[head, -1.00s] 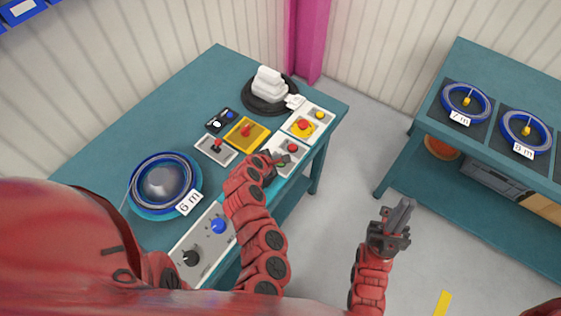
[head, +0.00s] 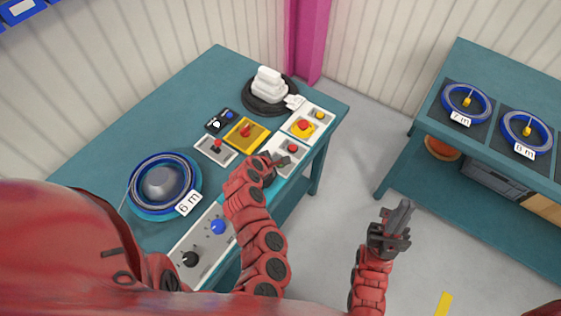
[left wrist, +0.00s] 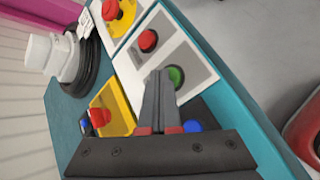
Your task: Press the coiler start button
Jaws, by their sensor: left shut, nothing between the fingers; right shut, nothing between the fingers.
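A white panel (left wrist: 147,62) near the bench's front edge carries a green button (left wrist: 175,77) and a red button (left wrist: 148,41). The red button also shows in the head view (head: 293,148). My left gripper (left wrist: 160,75) is shut and empty, its fingertips right beside the green button in the picture; whether they touch it I cannot tell. In the head view my left gripper (head: 279,162) is over this panel and hides the green button. My right gripper (head: 402,208) is shut and empty, over the floor between the benches.
A yellow panel (head: 236,131) with a red switch, an emergency stop (head: 303,125) and a knob panel (head: 203,240) share the bench (head: 200,90). A blue cable coil (head: 190,170) labelled 6 m lies at left. A second bench (head: 445,190) at right holds coils.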

